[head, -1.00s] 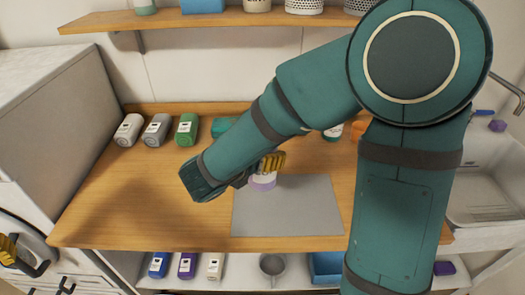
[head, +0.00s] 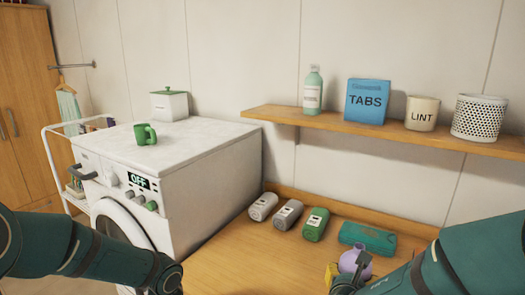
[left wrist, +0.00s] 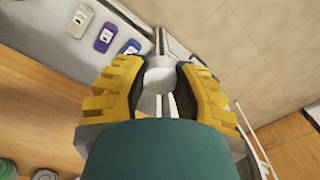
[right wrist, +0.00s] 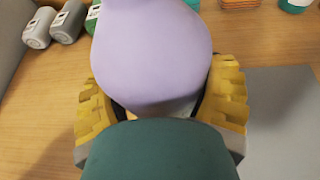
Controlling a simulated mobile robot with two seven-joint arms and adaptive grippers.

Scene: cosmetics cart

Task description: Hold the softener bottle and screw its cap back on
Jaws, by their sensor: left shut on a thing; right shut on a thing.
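The softener bottle (head: 352,258) is a rounded lilac bottle at the lower right of the head view. My right gripper (head: 340,278) is shut on it, partly cut off by the frame edge. In the right wrist view the lilac body (right wrist: 150,55) sits between the yellow fingers (right wrist: 160,108). Its mouth cannot be made out. In the left wrist view my left gripper (left wrist: 160,88) is shut on a small round whitish piece (left wrist: 159,74), which looks like the cap. The left fingers are not visible in the head view, only the arm and wrist.
A shelf (head: 350,128) hangs above. A grey mat (right wrist: 285,115) lies beside the lilac bottle.

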